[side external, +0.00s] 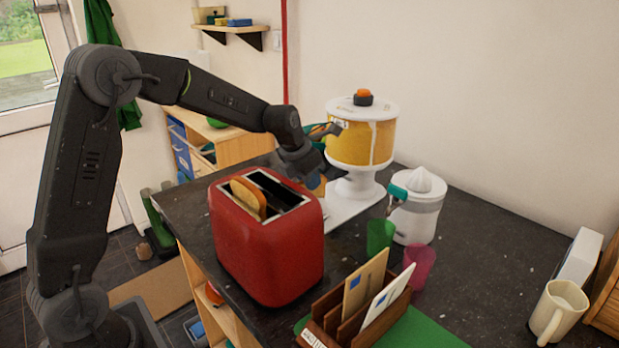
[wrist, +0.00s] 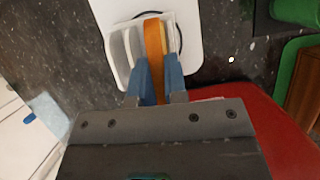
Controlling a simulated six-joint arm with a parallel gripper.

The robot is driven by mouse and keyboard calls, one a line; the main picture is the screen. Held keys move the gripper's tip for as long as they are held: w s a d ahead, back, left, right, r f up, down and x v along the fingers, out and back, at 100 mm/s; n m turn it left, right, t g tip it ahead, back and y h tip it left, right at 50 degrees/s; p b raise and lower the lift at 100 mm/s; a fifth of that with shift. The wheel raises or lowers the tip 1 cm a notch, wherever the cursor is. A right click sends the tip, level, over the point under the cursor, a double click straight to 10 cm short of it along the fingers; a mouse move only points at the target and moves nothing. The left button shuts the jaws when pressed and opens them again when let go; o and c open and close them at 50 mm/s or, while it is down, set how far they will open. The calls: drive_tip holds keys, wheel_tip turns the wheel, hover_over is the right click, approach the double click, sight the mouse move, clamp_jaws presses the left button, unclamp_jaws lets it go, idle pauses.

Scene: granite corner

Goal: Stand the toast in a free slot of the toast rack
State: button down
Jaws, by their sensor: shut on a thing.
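My gripper (side external: 316,180) points down just behind the red toaster in the side view. In the wrist view my gripper's blue fingers (wrist: 158,82) are shut on a brown-orange slice of toast (wrist: 153,45), seen edge-on. A pale, ribbed piece that looks like the toast rack (wrist: 122,48) lies beneath and around the toast's far end. I cannot tell whether the toast is between its ribs or above them. The toaster hides this rack in the side view. Another toast slice (side external: 247,198) stands in one slot of the red toaster (side external: 265,250); its other slot looks empty.
A yellow-and-white dispenser (side external: 362,140) stands right beside my gripper. A juicer (side external: 416,210), green cup (side external: 379,236) and pink cup (side external: 420,262) are nearer. A wooden letter rack (side external: 335,318) holds envelopes in front.

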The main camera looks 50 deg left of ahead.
drive_tip(key=c, duration=1.1)
unclamp_jaws()
drive_tip(key=shift+r, duration=0.15)
drive_tip(key=shift+r, duration=3.9)
